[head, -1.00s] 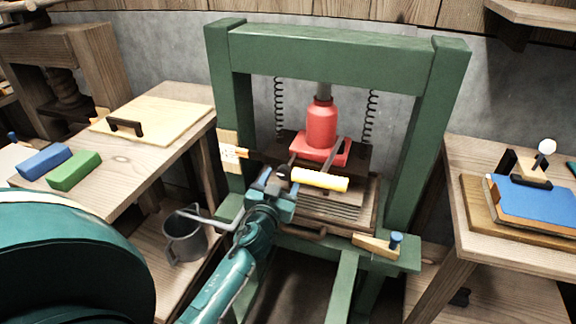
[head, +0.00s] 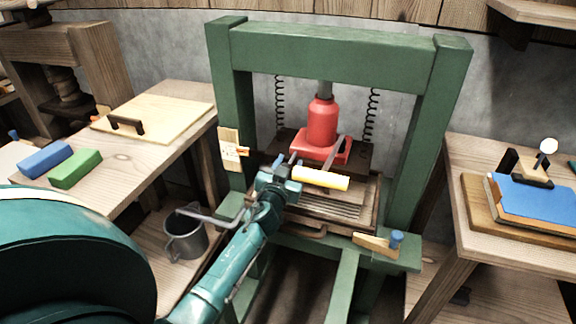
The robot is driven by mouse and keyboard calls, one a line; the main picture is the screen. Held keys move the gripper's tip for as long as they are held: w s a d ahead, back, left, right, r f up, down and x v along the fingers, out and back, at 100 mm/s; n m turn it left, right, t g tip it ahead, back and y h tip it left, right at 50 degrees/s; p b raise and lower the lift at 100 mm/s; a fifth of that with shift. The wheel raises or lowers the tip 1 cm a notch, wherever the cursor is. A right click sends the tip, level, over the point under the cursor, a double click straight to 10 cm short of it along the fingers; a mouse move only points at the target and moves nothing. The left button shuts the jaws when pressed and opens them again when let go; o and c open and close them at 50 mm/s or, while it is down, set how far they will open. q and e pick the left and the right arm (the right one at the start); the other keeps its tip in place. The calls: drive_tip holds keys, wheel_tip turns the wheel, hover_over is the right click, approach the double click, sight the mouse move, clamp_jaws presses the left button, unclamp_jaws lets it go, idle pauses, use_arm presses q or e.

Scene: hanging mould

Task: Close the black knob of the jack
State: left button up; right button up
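The red bottle jack (head: 322,122) stands upright in the green press frame (head: 330,48), on a dark plate above a stack of boards. A grey lever lies at its front right. My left gripper (head: 284,168) is at the left front of the jack base, beside the yellow handle's left end. Its fingers point toward the jack, and I cannot tell their opening. The black knob cannot be made out; the gripper may cover it. My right gripper is not in view.
The green posts stand on both sides of the jack, with springs (head: 371,116) behind. A grey metal mug (head: 184,238) stands lower left. A wooden block with a blue knob (head: 396,239) sits on the lower right beam. Side tables flank the press.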

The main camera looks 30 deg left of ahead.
use_arm(q)
drive_tip(key=c, duration=0.5)
drive_tip(key=shift+o, duration=0.2)
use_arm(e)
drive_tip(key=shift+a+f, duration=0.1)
use_arm(q)
drive_tip(key=m+b, duration=0.1)
drive_tip(key=m, duration=0.2)
drive_tip(key=shift+f, duration=0.1)
drive_tip(key=m+b, duration=0.1)
drive_tip(key=m, duration=0.1)
drive_tip(key=shift+m, duration=0.4)
drive_tip(key=m, duration=0.3)
drive_tip(key=shift+m+b, duration=0.3)
drive_tip(key=shift+m, duration=0.1)
drive_tip(key=m, duration=0.4)
drive_tip(key=shift+m+t+h, duration=0.3)
drive_tip(key=shift+d+m, duration=0.1)
drive_tip(key=shift+m, duration=2)
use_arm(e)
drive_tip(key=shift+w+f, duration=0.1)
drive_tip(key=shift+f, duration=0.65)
